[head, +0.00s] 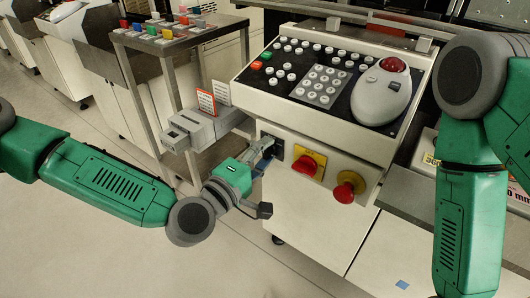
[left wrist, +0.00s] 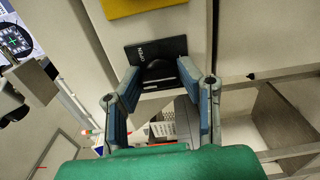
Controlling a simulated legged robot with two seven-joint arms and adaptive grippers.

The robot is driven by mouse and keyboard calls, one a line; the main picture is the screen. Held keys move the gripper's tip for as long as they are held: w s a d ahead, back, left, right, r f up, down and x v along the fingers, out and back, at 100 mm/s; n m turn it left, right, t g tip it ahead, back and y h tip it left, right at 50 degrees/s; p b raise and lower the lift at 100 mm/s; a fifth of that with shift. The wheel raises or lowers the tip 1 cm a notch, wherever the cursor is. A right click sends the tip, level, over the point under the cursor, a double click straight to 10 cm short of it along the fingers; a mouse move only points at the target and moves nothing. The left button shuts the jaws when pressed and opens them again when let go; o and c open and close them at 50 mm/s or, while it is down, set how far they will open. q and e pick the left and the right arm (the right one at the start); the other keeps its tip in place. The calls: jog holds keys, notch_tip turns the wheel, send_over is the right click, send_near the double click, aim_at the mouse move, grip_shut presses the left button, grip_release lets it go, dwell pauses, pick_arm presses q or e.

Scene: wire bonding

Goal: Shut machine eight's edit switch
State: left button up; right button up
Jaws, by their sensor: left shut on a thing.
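The edit switch (head: 271,146) is a small black plate on the lower front panel of the white machine (head: 325,150), left of the red buttons. In the left wrist view the switch plate (left wrist: 175,46) carries white lettering and a dark rounded knob. My left gripper (head: 262,154) is at the switch, its fingers shut on the knob. In the left wrist view the blue-padded fingers (left wrist: 165,80) reach up to the plate on both sides of the knob. The knob's exact turn is hard to read. My right arm is at the right, its gripper out of view.
A red button on a yellow plate (head: 309,163) and a red knob (head: 346,188) sit close right of the switch. Above is a button console with a trackball unit (head: 381,92). A grey box (head: 205,128) juts out left of the gripper. The floor in front is clear.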

pick_arm(q)
jog(key=shift+w+a+f, duration=0.1)
jog(key=shift+a+f, duration=0.05)
jog(key=shift+f, duration=0.05)
jog(key=o, duration=1.1)
jog(key=shift+o, duration=0.2)
jog(key=shift+r, duration=0.1)
jog(key=v, duration=1.2)
